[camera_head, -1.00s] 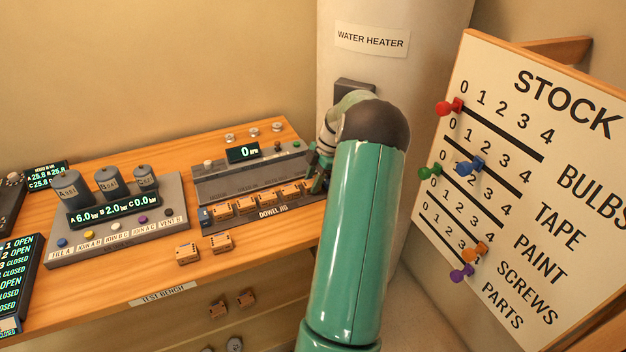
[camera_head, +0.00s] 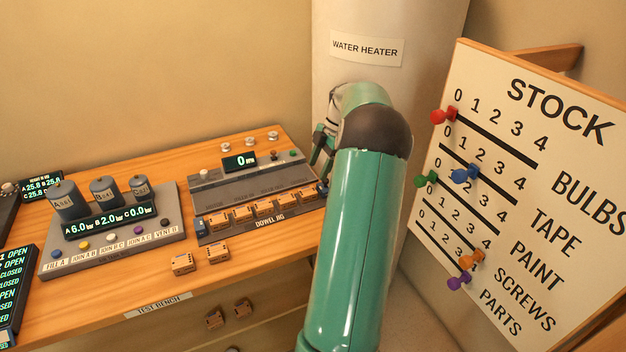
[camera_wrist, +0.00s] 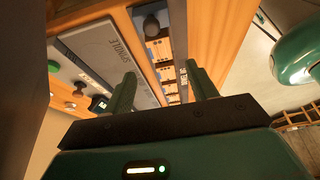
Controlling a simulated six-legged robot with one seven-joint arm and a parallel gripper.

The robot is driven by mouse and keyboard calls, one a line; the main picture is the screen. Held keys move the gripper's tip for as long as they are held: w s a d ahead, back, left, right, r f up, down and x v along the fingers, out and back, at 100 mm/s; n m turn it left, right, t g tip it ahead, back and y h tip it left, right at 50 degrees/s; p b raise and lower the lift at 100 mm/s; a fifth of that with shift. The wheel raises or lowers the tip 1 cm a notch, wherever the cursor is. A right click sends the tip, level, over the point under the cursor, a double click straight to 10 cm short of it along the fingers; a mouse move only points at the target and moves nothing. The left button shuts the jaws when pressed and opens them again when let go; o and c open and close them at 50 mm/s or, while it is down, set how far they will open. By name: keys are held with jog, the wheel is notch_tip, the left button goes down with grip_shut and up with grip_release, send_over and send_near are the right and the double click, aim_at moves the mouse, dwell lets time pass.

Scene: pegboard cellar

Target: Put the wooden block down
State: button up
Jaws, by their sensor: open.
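Several small wooden blocks sit in a row in the dowel jig (camera_head: 262,226) on the bench; one is the left wooden block (camera_head: 218,221). The right end of the row is partly hidden by my arm. Two more blocks, a left loose block (camera_head: 182,264) and a right loose block (camera_head: 218,254), lie on the bench in front of the jig. My gripper (camera_head: 322,146) is above the jig's right end, partly hidden by my arm. In the wrist view my gripper (camera_wrist: 161,78) has its fingers apart with nothing held between them; the row lies below and beyond them.
The water heater (camera_head: 367,50) stands behind my arm. The stock board (camera_head: 500,200) with coloured pegs is close on the right. A tank panel (camera_head: 60,262) and a dark display (camera_head: 12,290) occupy the bench's left. Bare wood (camera_head: 100,310) lies along the front edge.

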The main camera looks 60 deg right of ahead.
jog(key=shift+v, duration=1.65)
jog(key=shift+a+r, duration=0.1)
jog(key=w+a+r+m+h, duration=0.1)
jog(key=w+a+r, duration=0.2)
jog(key=a, duration=0.4)
jog(key=w+a+r+m+g+h, duration=0.1)
jog(key=w+a+r, duration=0.25)
jog(key=a, duration=0.35)
jog(key=w+a+r+m+h, duration=0.1)
jog(key=w+a+r, duration=0.25)
jog(key=a, duration=0.35)
jog(key=s+a+r+m+h, duration=0.1)
jog(key=s+a+r+m, duration=0.15)
jog(key=a, duration=1.45)
jog(key=s+a+f+m+t, duration=0.1)
jog(key=s+a+m+t, duration=0.1)
jog(key=s+a, duration=0.3)
jog(key=s+a+f+m+t, duration=0.1)
jog(key=s+a+m+t, duration=0.1)
jog(key=s+a, duration=0.4)
jog(key=a+m, duration=0.1)
jog(key=a, duration=0.4)
jog(key=shift+s+a+m, duration=0.25)
jog(key=shift+s+m, duration=0.1)
jog(key=shift+d, duration=0.15)
